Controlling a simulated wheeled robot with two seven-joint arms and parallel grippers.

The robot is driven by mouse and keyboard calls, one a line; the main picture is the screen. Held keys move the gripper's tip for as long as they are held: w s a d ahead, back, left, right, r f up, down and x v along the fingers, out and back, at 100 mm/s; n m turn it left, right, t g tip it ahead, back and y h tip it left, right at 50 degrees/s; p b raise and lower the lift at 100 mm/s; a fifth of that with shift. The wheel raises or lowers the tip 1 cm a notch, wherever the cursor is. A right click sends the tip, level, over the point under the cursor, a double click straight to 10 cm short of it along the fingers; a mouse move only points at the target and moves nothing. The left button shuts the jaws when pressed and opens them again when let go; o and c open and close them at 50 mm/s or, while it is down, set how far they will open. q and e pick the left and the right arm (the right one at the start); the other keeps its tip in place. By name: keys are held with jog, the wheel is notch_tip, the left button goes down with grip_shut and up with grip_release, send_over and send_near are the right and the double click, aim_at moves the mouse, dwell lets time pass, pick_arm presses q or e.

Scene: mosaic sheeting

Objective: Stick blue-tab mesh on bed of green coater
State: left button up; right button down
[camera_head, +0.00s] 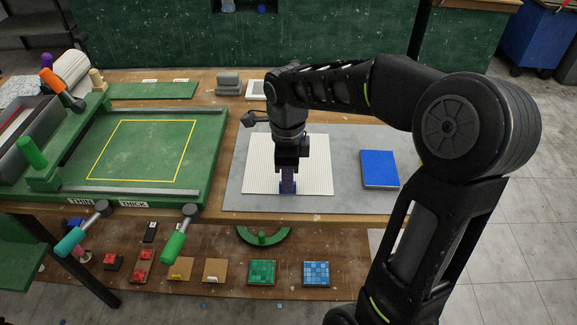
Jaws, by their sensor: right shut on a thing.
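The green coater (213,130) stands on the left of the bench. Its flat bed (145,150) carries a yellow rectangular outline and is bare. The white mesh sheet (316,172) lies on a grey mat to the right of the coater. My right gripper (288,178) points down over the mesh and is shut on this blue tab. My wrist hides the middle of the mesh. My left gripper is not in view.
A blue block (379,169) lies on the grey mat (350,200), right of the mesh. The coater has levers with teal (70,242) and green (173,247) handles at its front. A grey block (228,84) stands behind. Mosaic samples (316,273) lie on the lower shelf.

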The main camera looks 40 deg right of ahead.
notch_tip(320, 180, up, 10)
jog(key=shift+b, duration=0.35)
dwell(0.7)
